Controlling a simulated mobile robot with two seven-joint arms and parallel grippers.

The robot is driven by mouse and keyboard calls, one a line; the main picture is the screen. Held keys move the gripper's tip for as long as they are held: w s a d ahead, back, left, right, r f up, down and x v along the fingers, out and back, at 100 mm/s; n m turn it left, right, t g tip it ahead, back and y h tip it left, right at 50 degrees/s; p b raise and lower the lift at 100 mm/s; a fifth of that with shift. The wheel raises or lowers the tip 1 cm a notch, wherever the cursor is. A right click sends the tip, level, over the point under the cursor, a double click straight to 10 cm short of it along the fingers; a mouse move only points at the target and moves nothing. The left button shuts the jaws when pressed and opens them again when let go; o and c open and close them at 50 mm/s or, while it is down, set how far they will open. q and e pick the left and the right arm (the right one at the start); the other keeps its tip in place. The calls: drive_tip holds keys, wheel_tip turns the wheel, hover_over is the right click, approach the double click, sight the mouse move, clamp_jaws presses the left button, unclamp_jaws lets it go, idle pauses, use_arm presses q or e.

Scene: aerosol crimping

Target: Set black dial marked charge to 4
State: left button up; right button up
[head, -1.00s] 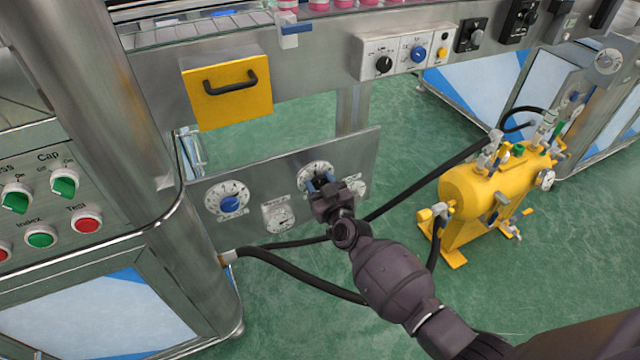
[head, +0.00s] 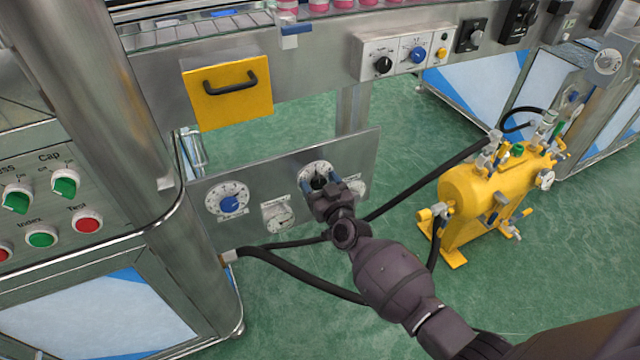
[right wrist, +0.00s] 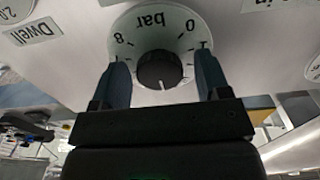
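A black dial knob (head: 318,182) sits on a round white scale on the steel panel under the conveyor. The right wrist view shows this knob (right wrist: 160,70) upside down, with "bar", 0 and 8 on the scale (right wrist: 157,22). Its white pointer mark points straight away from "bar"; the numeral there is hidden behind my gripper, and no "charge" label is readable. My right gripper (head: 327,187) is open at the dial. In the wrist view its blue fingers (right wrist: 162,80) stand on either side of the knob with a gap on each side. My left gripper is not in view.
A black hose (head: 300,285) runs below. A yellow tank (head: 485,190) stands right. A yellow drawer (head: 228,92) is above.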

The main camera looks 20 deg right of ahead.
drive_tip(key=shift+s, duration=0.45)
use_arm(q)
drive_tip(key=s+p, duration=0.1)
drive_tip(key=p, duration=0.1)
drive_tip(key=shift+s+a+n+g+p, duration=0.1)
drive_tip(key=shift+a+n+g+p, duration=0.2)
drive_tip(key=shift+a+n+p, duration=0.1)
use_arm(e)
drive_tip(key=s, duration=1)
drive_tip(key=shift+d, duration=0.2)
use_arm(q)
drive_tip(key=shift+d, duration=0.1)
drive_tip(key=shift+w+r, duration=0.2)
